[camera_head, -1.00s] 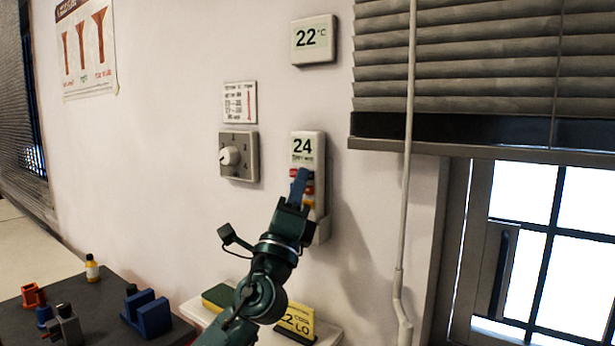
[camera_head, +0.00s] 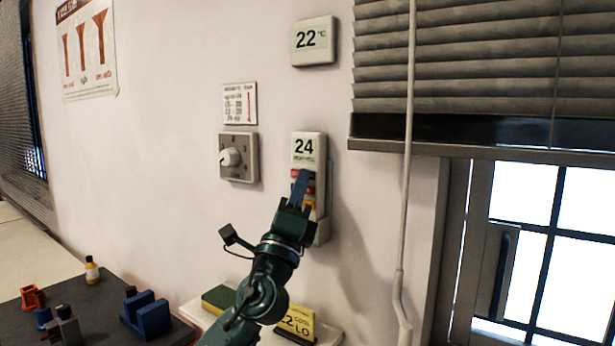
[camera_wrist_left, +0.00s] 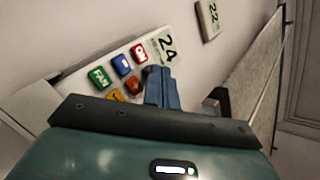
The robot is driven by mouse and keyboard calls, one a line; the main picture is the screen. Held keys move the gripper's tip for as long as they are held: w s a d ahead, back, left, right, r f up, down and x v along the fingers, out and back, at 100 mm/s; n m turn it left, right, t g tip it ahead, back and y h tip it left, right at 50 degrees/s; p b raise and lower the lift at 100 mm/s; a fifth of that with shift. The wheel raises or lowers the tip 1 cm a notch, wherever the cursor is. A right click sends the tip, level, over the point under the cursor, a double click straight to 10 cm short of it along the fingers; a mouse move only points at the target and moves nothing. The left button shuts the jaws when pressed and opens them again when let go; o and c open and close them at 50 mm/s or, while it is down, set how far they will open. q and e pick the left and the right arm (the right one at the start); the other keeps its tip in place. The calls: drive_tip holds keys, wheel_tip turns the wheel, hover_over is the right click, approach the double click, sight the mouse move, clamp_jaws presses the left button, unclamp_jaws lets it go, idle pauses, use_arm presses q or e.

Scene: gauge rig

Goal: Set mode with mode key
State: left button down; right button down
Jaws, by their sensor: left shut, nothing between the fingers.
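A white wall remote (camera_head: 309,147) with a display reading 24 hangs in a holder on the wall. In the left wrist view the remote (camera_wrist_left: 167,46) shows several coloured keys: a red key (camera_wrist_left: 139,52), a blue key (camera_wrist_left: 121,65), a green FAN key (camera_wrist_left: 99,77) and an orange key (camera_wrist_left: 115,96). Which one is the mode key I cannot read. My left gripper (camera_head: 299,186) is shut and empty, its blue fingertips in front of the keys. In the wrist view the fingertips (camera_wrist_left: 160,88) overlap the key area and hide part of it; contact is unclear. My right gripper is not in view.
A display reading 22 (camera_head: 313,41) is above the remote. A dial (camera_head: 230,157) is to its left. A blind cord (camera_head: 406,190) hangs to the right by the window. A dark table (camera_head: 95,315) holds small objects.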

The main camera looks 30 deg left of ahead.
use_arm(q)
drive_tip(key=shift+s, duration=0.8)
drive_tip(key=s, duration=0.3)
drive_tip(key=s+p, duration=0.1)
drive_tip(key=s, duration=0.1)
drive_tip(key=shift+a, duration=0.25)
idle(0.4)
drive_tip(key=shift+f, duration=0.1)
